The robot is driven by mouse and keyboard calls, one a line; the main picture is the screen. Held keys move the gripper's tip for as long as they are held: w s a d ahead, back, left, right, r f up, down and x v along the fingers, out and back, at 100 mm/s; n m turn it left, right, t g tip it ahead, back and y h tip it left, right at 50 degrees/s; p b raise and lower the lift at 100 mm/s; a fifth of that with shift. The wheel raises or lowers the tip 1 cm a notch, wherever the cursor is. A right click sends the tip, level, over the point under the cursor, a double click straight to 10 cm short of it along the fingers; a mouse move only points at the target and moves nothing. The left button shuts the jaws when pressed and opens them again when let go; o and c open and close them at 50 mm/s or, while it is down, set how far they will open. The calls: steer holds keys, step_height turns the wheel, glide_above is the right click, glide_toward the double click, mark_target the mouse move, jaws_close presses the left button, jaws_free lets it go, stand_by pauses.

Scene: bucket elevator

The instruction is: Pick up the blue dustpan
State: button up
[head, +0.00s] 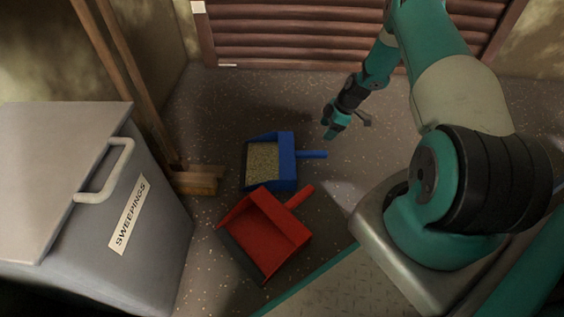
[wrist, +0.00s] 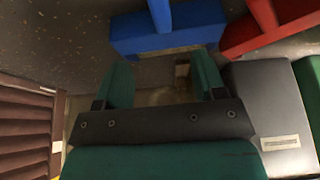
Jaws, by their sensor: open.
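The blue dustpan (head: 286,162) lies on the floor in the middle of the head view, its handle pointing right and its pan holding tan, grainy sweepings. It also shows in the wrist view (wrist: 168,38), at the top, beyond my fingertips, with its handle running off the top edge. My gripper (head: 332,132) is above and to the right of the dustpan's handle end, apart from it. In the wrist view my gripper (wrist: 165,80) has its two teal fingers spread with nothing between them.
A red dustpan (head: 265,232) lies just in front of the blue one. A grey bin labelled SWEEPINGS (head: 95,190) stands at left, with a broom (head: 196,181) beside it. A brown slatted shutter (head: 290,32) is at the back. Floor right of the blue handle is clear.

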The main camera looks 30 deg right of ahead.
mark_target(309, 153)
steer(key=b+x, duration=0.5)
steer(key=x, duration=0.5)
steer(key=shift+f, duration=0.2)
steer(key=b+x, duration=0.4)
steer(key=shift+f+b, duration=0.35)
steer(key=shift+b, duration=0.05)
steer(key=shift+a+f, duration=0.15)
steer(key=shift+f, duration=0.1)
steer(key=shift+w+r, duration=0.1)
steer(key=shift+r, duration=0.05)
steer(key=shift+f, duration=0.25)
steer(key=c, duration=1.1)
steer(key=shift+r, duration=0.15)
